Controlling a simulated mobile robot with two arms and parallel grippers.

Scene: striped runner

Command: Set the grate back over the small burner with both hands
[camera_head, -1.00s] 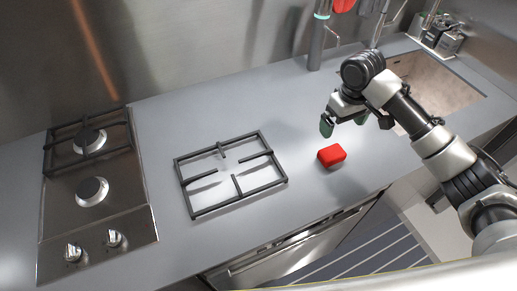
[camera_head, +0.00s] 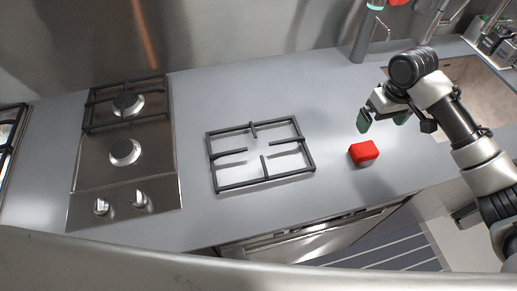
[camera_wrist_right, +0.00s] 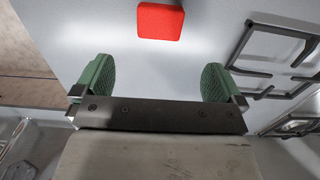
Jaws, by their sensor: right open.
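The black square grate (camera_head: 262,183) lies flat on the grey counter, to the right of the hob. Part of it also shows in the right wrist view (camera_wrist_right: 262,73). The small burner (camera_head: 125,152) is uncovered on the steel hob, in front of a rear burner that has its own grate. My right gripper (camera_head: 384,121) is open and empty above the counter, right of the grate and behind a red block (camera_head: 363,153). Its green fingertips (camera_wrist_right: 158,82) stand wide apart in the right wrist view, with the red block beyond them. My left gripper is not in view.
The rear burner's grate (camera_head: 127,103) stays on the hob (camera_head: 120,192), which has two knobs at the front. A sink (camera_head: 470,88) and tap are at the right. The counter (camera_head: 290,90) behind the loose grate is clear. A striped runner (camera_head: 390,252) lies on the floor.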

